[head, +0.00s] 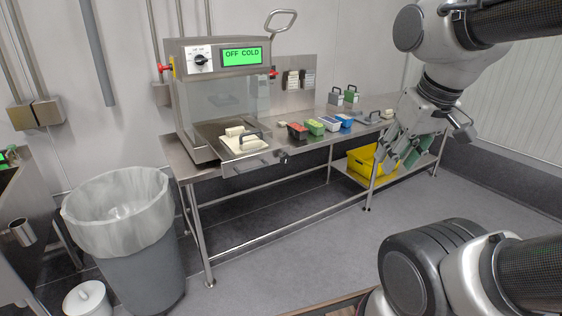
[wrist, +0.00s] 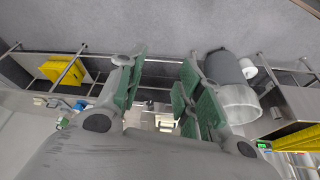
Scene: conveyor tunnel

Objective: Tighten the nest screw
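A steel machine (head: 226,95) on the bench has a green display reading "OFF COLD". A small dark knob (head: 284,158) is on the tray's front right edge. It may be the nest screw, but it is too small to be sure. My gripper (head: 400,163) is in front of the bench's right end, well right of the knob and apart from it. In the wrist view its green-padded fingers (wrist: 162,60) are spread wide with nothing between them.
Red, green and blue blocks (head: 316,127) and handled pieces (head: 368,117) line the bench right of the tray. A yellow bin (head: 362,160) is on the lower shelf. A lined trash can (head: 130,240) stands at the left front. The floor before the bench is clear.

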